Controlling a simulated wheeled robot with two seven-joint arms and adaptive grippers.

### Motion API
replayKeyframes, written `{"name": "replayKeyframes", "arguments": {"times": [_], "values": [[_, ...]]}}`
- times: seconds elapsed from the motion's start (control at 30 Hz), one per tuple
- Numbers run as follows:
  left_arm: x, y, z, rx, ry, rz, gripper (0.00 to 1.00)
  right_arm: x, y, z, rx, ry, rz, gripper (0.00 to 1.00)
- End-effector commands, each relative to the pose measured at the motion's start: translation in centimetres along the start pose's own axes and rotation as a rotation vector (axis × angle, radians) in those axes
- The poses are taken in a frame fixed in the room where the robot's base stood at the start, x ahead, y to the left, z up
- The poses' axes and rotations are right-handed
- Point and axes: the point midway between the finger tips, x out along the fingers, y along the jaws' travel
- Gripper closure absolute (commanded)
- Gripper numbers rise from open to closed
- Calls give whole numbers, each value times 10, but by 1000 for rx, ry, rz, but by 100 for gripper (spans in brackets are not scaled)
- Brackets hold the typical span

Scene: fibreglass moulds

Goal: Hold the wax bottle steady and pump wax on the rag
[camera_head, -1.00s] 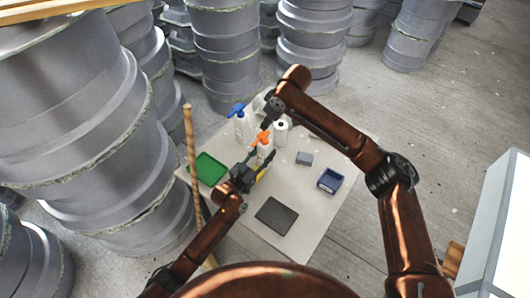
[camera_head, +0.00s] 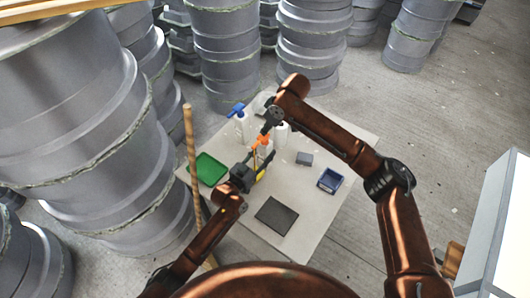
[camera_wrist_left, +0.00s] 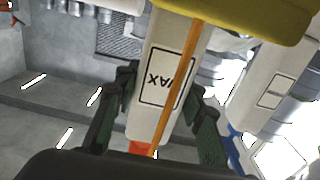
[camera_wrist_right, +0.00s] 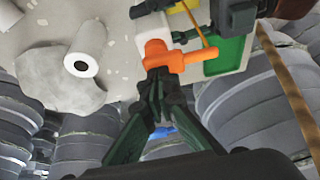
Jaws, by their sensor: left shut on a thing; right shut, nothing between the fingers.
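The white wax bottle (camera_head: 262,155) with an orange pump head (camera_head: 261,141) stands upright on the table. Its WAX label shows in the left wrist view (camera_wrist_left: 165,77). My left gripper (camera_head: 252,170) is shut around the bottle, with fingers on both sides of it. My right gripper (camera_head: 265,130) is shut and empty, right at the pump head from above. In the right wrist view its closed fingertips (camera_wrist_right: 158,78) meet the orange pump (camera_wrist_right: 165,55); whether they press is unclear. A crumpled grey piece (camera_wrist_right: 55,85), possibly the rag, lies on the table.
A yellow object (camera_wrist_left: 235,15) is beside the wax bottle. A wooden pole (camera_head: 192,150) stands left.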

Motion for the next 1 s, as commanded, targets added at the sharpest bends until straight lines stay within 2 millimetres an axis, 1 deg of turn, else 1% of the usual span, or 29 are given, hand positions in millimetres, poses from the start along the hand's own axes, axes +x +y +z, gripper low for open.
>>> {"name": "replayKeyframes", "arguments": {"times": [0.2,0.47,0.67,1.0], "values": [[0,0,0,0,0,1,93,9,-1,4,0,-3,-2,100],[0,1,0,0,0,1,93,8,-1,4,0,-3,-2,100],[0,1,0,0,0,1,93,2,0,1,1,-3,-2,100],[0,1,0,0,0,1,93,-17,0,-7,1,-2,-1,100]]}}
